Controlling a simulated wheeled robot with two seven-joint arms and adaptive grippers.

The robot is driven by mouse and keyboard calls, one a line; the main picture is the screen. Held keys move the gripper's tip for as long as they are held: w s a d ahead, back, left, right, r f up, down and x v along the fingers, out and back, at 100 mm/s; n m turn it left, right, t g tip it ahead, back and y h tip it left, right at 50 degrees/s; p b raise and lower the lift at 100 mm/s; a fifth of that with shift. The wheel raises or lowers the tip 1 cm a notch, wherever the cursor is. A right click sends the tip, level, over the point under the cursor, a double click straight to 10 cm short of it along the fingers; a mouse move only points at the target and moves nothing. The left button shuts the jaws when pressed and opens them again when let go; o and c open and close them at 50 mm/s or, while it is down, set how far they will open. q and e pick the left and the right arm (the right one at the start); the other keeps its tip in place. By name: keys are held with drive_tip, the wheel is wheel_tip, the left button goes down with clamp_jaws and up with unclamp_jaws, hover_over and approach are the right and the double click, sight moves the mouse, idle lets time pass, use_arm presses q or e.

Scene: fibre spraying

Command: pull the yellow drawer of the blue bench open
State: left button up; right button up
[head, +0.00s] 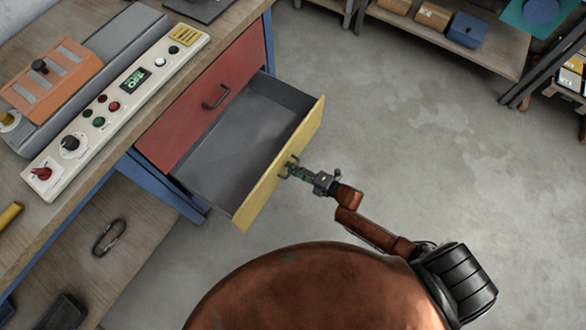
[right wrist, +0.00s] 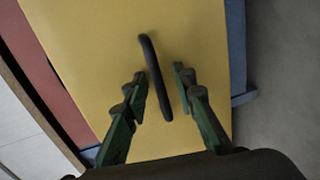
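The yellow drawer (head: 262,185) of the blue bench (head: 128,158) stands far out, and its empty grey inside shows in the head view. Its yellow front fills much of the right wrist view (right wrist: 100,50). The dark bar handle (right wrist: 155,80) lies between the fingers of my right gripper (right wrist: 160,75). The fingers are apart, with a visible gap between the handle and the right-hand finger. In the head view my right gripper (head: 295,171) is at the drawer front, around the handle. My left gripper is not in view.
A shut red drawer (head: 195,110) with a dark handle sits beside the yellow one. A control panel (head: 115,105) and an orange block (head: 50,75) stand on the bench top. A shelf with boxes (head: 432,16) is at the back. The floor to the right is clear.

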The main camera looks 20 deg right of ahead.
drive_tip(key=shift+s+d, duration=0.1)
drive_tip(key=v, duration=1.1)
drive_tip(key=shift+s+d+r, duration=0.2)
drive_tip(key=shift+s, duration=0.15)
drive_tip(key=shift+f, duration=0.1)
